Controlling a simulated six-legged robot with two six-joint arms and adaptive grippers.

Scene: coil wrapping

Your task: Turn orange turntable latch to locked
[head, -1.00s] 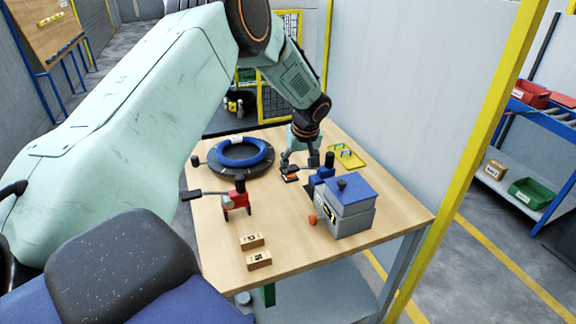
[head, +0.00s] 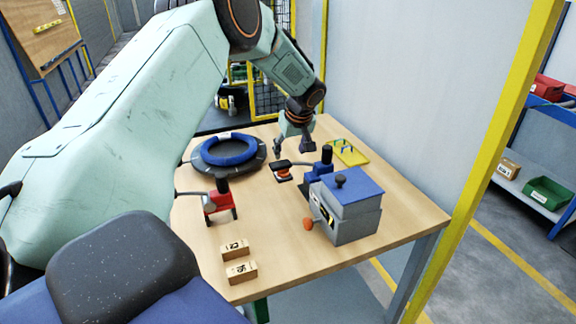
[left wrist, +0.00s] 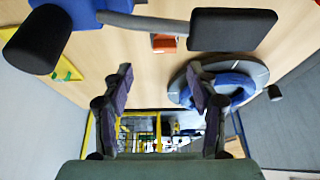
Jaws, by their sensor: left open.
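A small orange part (head: 284,176), which I take for the latch, sits on the table right of the turntable (head: 262,166), partly under a black pad (head: 282,165). The orange part also shows in the left wrist view (left wrist: 166,44), partly covered by a grey lever with the black pad (left wrist: 232,30) at its end. The turntable is a dark disc carrying a blue ring (head: 225,137). My left gripper (head: 292,151) is open and empty, just behind the black pad. Its spread fingers also show in the left wrist view (left wrist: 160,78). My right gripper is not in view.
A blue clamp (head: 314,178) with a black handle stands right of the orange part, beside a grey box (head: 352,225) with a blue lid and orange knob. A red clamp (head: 219,199), two wooden blocks (head: 237,250) and a yellow tray (head: 348,152) are also on the table.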

